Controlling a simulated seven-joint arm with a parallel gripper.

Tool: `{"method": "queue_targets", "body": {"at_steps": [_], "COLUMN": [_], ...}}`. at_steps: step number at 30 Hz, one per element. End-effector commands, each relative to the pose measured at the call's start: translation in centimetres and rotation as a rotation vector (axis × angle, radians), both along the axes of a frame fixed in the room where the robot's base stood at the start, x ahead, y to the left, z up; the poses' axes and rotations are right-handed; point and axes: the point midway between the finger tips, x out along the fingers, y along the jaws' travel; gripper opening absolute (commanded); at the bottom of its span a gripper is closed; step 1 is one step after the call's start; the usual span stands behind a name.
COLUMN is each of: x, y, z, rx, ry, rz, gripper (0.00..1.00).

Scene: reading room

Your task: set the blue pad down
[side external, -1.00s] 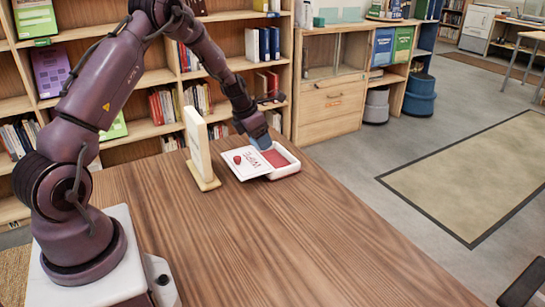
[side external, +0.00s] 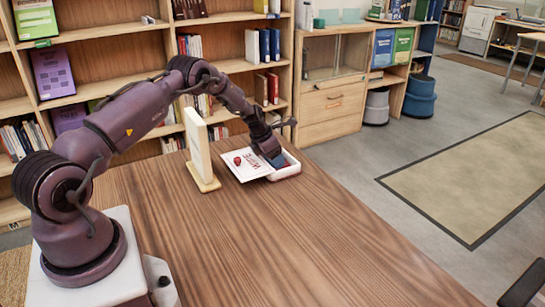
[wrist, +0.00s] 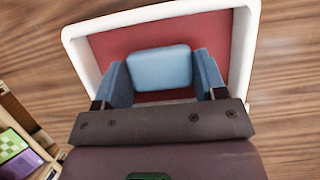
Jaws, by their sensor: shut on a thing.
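My gripper (side external: 274,157) reaches down into a white-rimmed tray (side external: 289,175) with a red inside, near the far end of the wooden table. In the wrist view my gripper (wrist: 160,75) has its two blue fingers on either side of the blue pad (wrist: 160,67) and is shut on it. The pad lies within the outline of the tray (wrist: 77,35), over the red floor. Whether the pad touches that floor cannot be told. In the side view the pad is hard to tell apart from the blue fingers.
A white card marked "WIPE" (side external: 245,165), with a small red thing on it, lies against the tray's left side. An upright pale board on a wooden foot (side external: 202,155) stands left of it. The table's front (side external: 290,250) is clear. Bookshelves stand behind.

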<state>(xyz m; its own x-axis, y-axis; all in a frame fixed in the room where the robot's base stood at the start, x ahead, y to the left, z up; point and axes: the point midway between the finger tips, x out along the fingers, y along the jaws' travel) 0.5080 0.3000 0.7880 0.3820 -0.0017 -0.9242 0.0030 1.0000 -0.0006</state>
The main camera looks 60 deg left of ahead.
Motion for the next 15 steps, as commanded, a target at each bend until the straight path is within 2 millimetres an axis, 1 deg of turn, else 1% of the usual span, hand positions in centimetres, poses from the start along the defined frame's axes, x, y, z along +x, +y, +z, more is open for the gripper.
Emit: {"method": "queue_targets", "body": {"at_steps": [8, 9, 11, 12, 15], "x": [-0.01, -0.01, -0.01, -0.01, -0.01], "y": [-0.02, -0.02, -0.02, -0.02, -0.03], "z": [-0.32, -0.30, -0.27, -0.27, -0.26], "rx": [0.000, 0.000, 0.000, 0.000, 0.000], "ry": [0.001, 0.000, 0.000, 0.001, 0.000], "rz": [-0.001, -0.001, -0.001, -0.001, -0.001], "gripper": [0.43, 0.72, 0.86, 0.90, 0.90]}}
